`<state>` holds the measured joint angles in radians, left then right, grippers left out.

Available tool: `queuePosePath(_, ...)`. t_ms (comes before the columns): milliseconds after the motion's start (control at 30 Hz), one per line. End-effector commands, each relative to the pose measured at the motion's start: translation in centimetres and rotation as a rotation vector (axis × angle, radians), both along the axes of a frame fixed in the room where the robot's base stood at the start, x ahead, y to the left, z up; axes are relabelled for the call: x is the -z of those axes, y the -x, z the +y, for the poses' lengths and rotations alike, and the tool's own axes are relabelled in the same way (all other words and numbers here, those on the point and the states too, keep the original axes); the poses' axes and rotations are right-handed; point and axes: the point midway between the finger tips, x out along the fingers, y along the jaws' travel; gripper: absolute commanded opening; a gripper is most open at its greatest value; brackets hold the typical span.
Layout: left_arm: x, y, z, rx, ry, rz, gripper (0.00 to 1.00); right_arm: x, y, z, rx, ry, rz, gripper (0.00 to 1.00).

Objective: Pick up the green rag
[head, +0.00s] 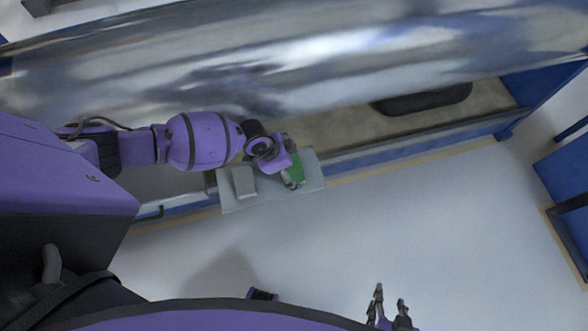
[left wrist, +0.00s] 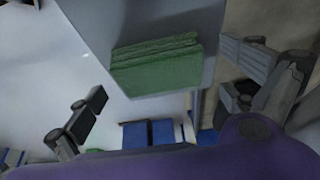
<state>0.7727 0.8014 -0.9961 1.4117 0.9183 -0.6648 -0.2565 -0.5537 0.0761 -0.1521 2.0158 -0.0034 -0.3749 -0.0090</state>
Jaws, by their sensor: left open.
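The green rag (head: 298,169) lies on a small grey shelf (head: 309,181) at the edge of the roller machine, partly covered by my left gripper in the head view. In the left wrist view the rag (left wrist: 157,66) looks like a folded green stack with layered edges. My left gripper (head: 290,183) is over the shelf at the rag. In the left wrist view its fingers (left wrist: 175,90) are spread wide to either side of the rag, with nothing between them touching it visibly. My right gripper (head: 391,302) is at the bottom of the head view, empty, its fingers apart.
A light grey block (head: 243,181) sits on the shelf left of the rag. A large shiny film roller (head: 330,60) spans the area behind. A dark rounded object (head: 424,100) lies below it. Blue framing (head: 560,100) stands at the right. The pale floor in front is clear.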

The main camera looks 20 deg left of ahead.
Motion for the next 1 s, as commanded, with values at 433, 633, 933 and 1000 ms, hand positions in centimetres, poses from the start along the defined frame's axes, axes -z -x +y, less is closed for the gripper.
queuePosePath(433,0.74,-0.17,-0.24,-0.001,0.001,-0.001,0.84,0.05,-0.06,0.02,0.000,0.000,-0.001,0.40)
queuePosePath(633,0.75,-0.16,-0.22,-0.001,0.001,-0.001,0.58,0.07,0.02,0.02,0.001,-0.001,0.001,0.40)
queuePosePath(933,0.64,-0.17,-0.22,-0.001,0.001,-0.001,0.56,0.04,0.02,0.04,0.002,-0.001,0.000,0.40)
queuePosePath(1000,0.38,-0.19,-0.21,0.000,0.000,-0.001,0.56,-0.04,-0.03,0.04,0.002,-0.001,-0.001,0.40)
